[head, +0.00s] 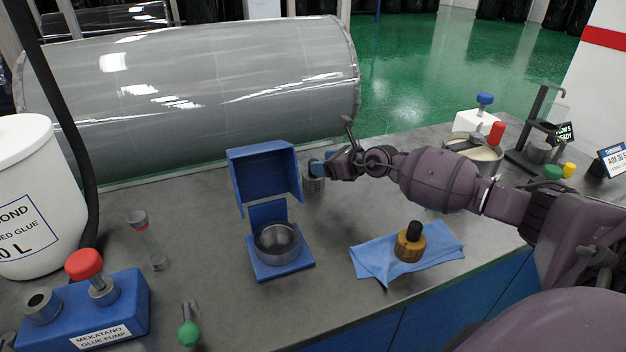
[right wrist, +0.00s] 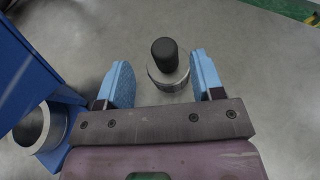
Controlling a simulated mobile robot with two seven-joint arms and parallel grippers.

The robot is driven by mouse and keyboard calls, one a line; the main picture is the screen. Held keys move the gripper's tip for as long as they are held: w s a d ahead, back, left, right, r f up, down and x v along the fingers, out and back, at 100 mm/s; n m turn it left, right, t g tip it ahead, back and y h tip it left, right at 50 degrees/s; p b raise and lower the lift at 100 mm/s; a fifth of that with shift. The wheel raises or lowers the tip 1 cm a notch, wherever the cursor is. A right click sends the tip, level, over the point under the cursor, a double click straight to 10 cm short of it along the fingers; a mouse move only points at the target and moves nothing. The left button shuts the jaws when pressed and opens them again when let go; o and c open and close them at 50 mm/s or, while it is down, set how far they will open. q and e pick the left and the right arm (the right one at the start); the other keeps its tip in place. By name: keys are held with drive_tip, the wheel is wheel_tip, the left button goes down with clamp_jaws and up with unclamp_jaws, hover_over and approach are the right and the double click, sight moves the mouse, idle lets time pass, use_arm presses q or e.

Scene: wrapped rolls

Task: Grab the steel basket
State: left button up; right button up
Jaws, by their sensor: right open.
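The steel basket (head: 313,186), a small grey metal cylinder, stands upright on the grey counter just right of the blue open-lidded stand. In the right wrist view the steel basket (right wrist: 172,80) shows a black knob on top. My right gripper (head: 319,168) is at the basket in the head view and partly hides it. In the right wrist view my right gripper (right wrist: 160,64) is open, its blue fingers on either side of the basket with gaps visible. My left gripper is not in view.
The blue stand (head: 264,178) holds a steel bowl (head: 278,244) close left of the basket. A brass piece with a black knob (head: 411,243) sits on a blue cloth (head: 372,262). A large wrapped roll (head: 190,95) lies behind. A glue pump (head: 85,308) is at front left.

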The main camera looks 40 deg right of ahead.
drive_tip(key=x, duration=0.2)
drive_tip(key=b+x, duration=0.1)
drive_tip(key=shift+w+d+f, duration=0.1)
drive_tip(key=shift+w+f, duration=0.25)
drive_tip(key=shift+f, duration=0.05)
drive_tip(key=shift+w, duration=0.35)
clamp_jaws()
